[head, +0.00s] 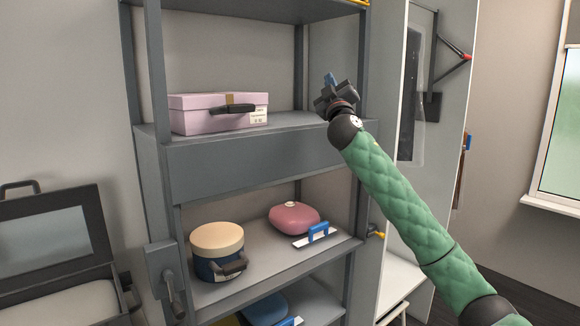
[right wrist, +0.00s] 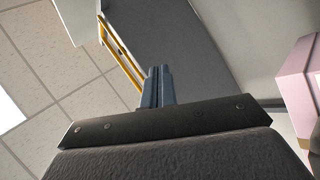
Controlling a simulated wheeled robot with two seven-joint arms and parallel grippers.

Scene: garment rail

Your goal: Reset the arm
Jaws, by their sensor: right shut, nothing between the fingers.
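My right arm, in a green quilted sleeve, reaches up from the lower right in the head view. Its gripper (head: 332,82) is raised in front of the right side of the grey shelf rack, right of the pink box and apart from it. In the right wrist view the two blue-grey fingers (right wrist: 156,86) are together with nothing between them. The left gripper is not in view.
A pink box (head: 190,118) stands on the upper shelf of the grey rack (head: 250,165). A round tin (head: 217,240) and a pink rounded container (head: 294,217) stand below. An open case (head: 60,225) is at left. A cabinet door (head: 450,110) stands at right.

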